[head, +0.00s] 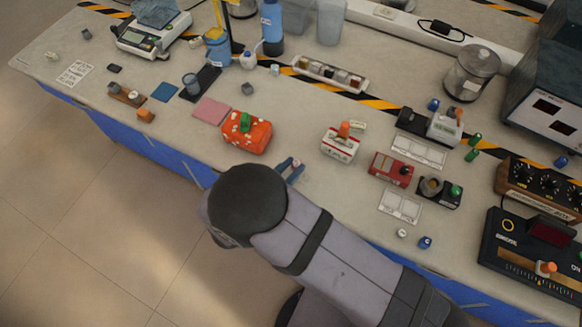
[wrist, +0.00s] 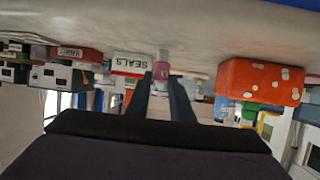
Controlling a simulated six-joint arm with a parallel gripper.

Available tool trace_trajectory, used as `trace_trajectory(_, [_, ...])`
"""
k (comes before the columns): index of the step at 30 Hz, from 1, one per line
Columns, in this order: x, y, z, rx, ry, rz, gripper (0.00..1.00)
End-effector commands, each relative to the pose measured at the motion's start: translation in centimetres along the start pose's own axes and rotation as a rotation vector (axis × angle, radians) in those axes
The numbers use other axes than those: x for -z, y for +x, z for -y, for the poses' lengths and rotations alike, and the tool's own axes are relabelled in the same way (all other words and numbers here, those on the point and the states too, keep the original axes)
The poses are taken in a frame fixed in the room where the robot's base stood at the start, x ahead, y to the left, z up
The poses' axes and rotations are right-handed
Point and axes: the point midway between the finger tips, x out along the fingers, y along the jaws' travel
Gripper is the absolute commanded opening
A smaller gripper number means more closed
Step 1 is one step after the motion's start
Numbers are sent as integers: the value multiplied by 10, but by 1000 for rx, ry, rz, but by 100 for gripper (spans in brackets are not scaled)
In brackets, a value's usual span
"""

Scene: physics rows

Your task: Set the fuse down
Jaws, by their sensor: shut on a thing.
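My gripper (head: 291,168) is low over the front part of the bench, between the spotted orange box and the white box with red bands. In the wrist view its two dark fingers (wrist: 162,85) are shut on a small pinkish-purple piece (wrist: 161,60), which I take to be the fuse. The piece sits between the fingertips, close to the bench surface (wrist: 200,35); I cannot tell whether it touches. In the head view my wrist and fingers hide it.
The orange box (head: 247,137) with a green piece on top stands left of my gripper. The white box (head: 341,146), marked SEALS in the wrist view (wrist: 130,65), stands right. A red box (head: 391,169) is farther right. The bench edge lies close in front.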

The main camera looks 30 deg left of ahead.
Motion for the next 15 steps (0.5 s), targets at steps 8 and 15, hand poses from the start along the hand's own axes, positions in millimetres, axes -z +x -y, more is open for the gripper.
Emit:
trace_trajectory(8, [-5,2,0,0,2,0,0])
trace_trajectory(15, [-9,4,0,0,1,0,0])
